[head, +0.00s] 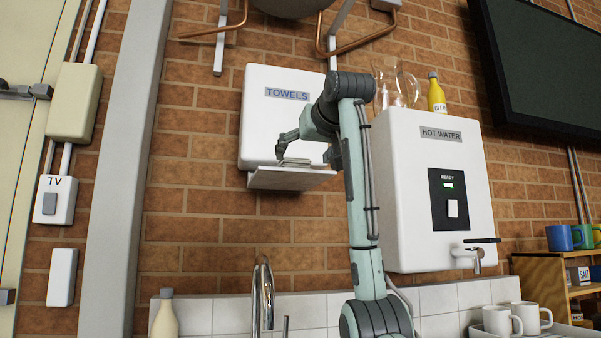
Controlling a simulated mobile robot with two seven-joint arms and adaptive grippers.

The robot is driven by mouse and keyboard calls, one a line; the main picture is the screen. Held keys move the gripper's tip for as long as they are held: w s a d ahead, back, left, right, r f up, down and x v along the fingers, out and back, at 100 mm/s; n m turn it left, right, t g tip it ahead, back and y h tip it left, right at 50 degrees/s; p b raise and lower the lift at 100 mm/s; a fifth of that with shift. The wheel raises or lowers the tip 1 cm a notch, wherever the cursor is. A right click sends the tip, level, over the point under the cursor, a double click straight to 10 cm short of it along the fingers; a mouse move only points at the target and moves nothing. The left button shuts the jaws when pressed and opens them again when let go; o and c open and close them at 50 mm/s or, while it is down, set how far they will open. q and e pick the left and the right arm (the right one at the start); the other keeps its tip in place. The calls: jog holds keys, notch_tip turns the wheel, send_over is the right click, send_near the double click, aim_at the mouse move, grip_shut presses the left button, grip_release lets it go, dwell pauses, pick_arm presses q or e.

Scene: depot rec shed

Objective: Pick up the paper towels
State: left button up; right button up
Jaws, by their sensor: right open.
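The paper towels (293,162) show as a small pale stack on the ledge of the white wall dispenser marked TOWELS (262,118). My right gripper (299,153) is open at the dispenser's lower front, just over the stack. Its fingers overlap the towels in the picture, and I cannot tell whether they touch them. My right arm hides the dispenser's right side. My left gripper is not in view.
A white hot water unit (409,190) hangs close on the right, with a glass jug (396,84) and a yellow bottle (437,94) on top. A tap (263,295) and a cream bottle (165,315) stand below. White mugs (498,320) are lower right.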

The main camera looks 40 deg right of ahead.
jog(key=shift+w+d, duration=0.15)
jog(key=shift+w, duration=0.15)
jog(key=x, duration=0.2)
jog(key=p+x, duration=0.1)
jog(key=x, duration=0.3)
jog(key=shift+w+a+p, duration=0.25)
jog(key=shift+w+p, duration=0.1)
jog(key=shift+w+d, duration=0.2)
jog(key=shift+w, duration=0.05)
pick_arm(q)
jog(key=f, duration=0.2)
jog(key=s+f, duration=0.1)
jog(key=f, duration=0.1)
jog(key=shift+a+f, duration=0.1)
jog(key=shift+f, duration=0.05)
pick_arm(e)
jog(key=c, duration=0.9)
